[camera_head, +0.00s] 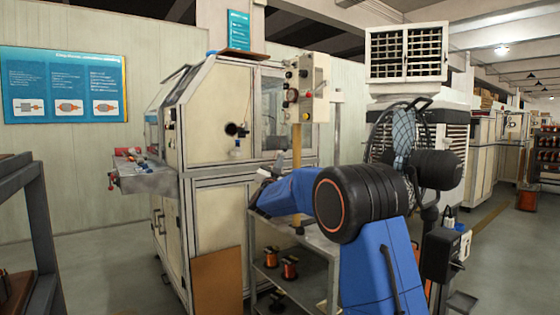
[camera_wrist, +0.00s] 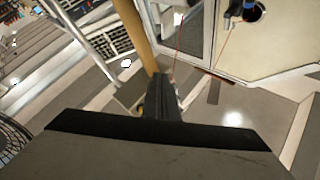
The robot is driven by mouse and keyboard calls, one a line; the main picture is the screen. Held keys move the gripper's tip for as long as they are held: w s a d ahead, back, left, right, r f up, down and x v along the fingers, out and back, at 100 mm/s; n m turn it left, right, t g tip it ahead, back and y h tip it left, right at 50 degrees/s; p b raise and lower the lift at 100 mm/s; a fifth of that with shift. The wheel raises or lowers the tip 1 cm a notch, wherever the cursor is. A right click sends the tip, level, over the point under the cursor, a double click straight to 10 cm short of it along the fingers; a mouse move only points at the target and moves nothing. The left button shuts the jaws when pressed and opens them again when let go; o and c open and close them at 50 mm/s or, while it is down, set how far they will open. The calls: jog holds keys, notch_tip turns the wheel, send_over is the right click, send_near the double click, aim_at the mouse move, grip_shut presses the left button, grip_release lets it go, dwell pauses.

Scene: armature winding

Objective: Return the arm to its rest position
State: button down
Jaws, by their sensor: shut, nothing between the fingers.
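My blue arm with black joints reaches from the lower right to the left in the head view. My gripper (camera_wrist: 161,84) shows in the wrist view as dark fingers brought together, with nothing seen between them. The fingers are in open air, with the floor and the side of the cream machine behind them. In the head view the end of the arm is in front of the machine's right side, above a grey metal cart. The fingertips are too small there to make out.
The cream winding machine (camera_head: 216,222) stands left of the arm, with a control box (camera_head: 306,88) on its right. The grey cart (camera_head: 318,242) holds copper spools (camera_head: 289,268) on its shelf. A wire-guard fan (camera_head: 404,135) stands behind the arm. Grey floor is open at left.

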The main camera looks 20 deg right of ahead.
jog(key=s+a+f+n+g+y, duration=0.2)
jog(key=s+a+f+n+y, duration=0.15)
jog(key=s, duration=0.45)
jog(key=s+a+f+n+g+y, duration=0.1)
jog(key=s+a+f+n+y, duration=0.15)
jog(key=s+y, duration=0.45)
jog(key=s+a+f+n+g+y, duration=0.2)
jog(key=s+a+n, duration=0.1)
jog(key=s, duration=0.7)
jog(key=s+d+f+g, duration=0.1)
jog(key=s+f+g, duration=0.2)
jog(key=s+f, duration=0.5)
jog(key=s+f+n+g, duration=0.1)
jog(key=s+f+g, duration=0.2)
jog(key=s+f, duration=0.6)
jog(key=s+d+f+n+g, duration=0.1)
jog(key=s+f+g, duration=0.3)
jog(key=s, duration=2.2)
notch_tip(320, 180, down, 4)
jog(key=shift+d+f, duration=0.15)
jog(key=shift+d, duration=0.2)
